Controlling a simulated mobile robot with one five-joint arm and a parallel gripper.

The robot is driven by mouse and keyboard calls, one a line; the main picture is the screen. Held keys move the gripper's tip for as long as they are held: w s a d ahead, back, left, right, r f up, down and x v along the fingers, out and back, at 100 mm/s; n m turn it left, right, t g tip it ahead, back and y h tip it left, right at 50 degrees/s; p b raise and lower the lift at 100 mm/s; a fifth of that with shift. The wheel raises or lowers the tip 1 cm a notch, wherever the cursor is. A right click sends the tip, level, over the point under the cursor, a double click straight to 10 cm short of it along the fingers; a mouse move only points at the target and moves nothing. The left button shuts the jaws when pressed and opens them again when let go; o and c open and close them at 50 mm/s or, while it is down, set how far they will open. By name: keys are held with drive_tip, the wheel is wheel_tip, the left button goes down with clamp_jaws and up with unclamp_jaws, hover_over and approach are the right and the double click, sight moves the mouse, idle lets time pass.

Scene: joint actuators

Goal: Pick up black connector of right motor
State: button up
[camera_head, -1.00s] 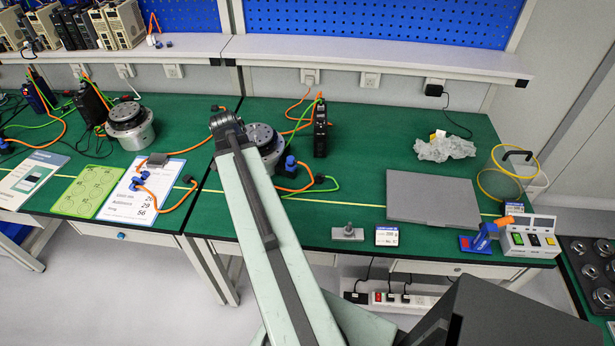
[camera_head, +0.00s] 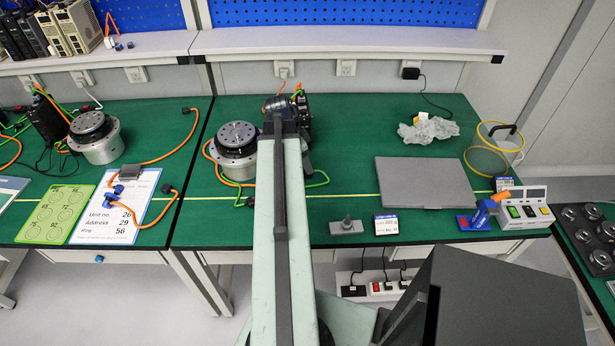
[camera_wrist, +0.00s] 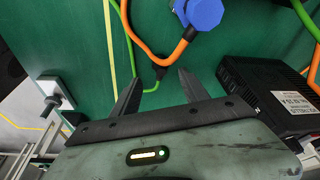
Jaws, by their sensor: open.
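The right motor (camera_head: 236,140) is a silver cylinder with a dark, drilled top, standing on the green bench left of my arm in the head view. A small black connector (camera_head: 245,202) lies on the bench in front of it, beside a green cable. In the wrist view, a small black connector (camera_wrist: 160,72) lies by the green and orange cables, just beyond the gap between my fingers. I cannot tell whether these are the same piece. My gripper (camera_wrist: 157,80) is open and empty. My arm hides it in the head view. A blue connector (camera_wrist: 203,12) lies farther up.
A black box with a white label (camera_wrist: 285,90) is close to my right finger. A small grey metal piece (camera_wrist: 55,95) stands at left. A grey plate (camera_head: 428,183) lies to the right on the bench. Orange and green cables loop around the motor.

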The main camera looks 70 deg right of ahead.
drive_tip(key=b+x, duration=0.5)
drive_tip(key=shift+d+f, duration=0.1)
drive_tip(key=shift+f, duration=0.1)
drive_tip(key=shift+r, duration=0.2)
clamp_jaws()
drive_tip(key=shift+r, duration=0.1)
wheel_tip(320, 180, up, 10)
drive_tip(key=p, duration=1)
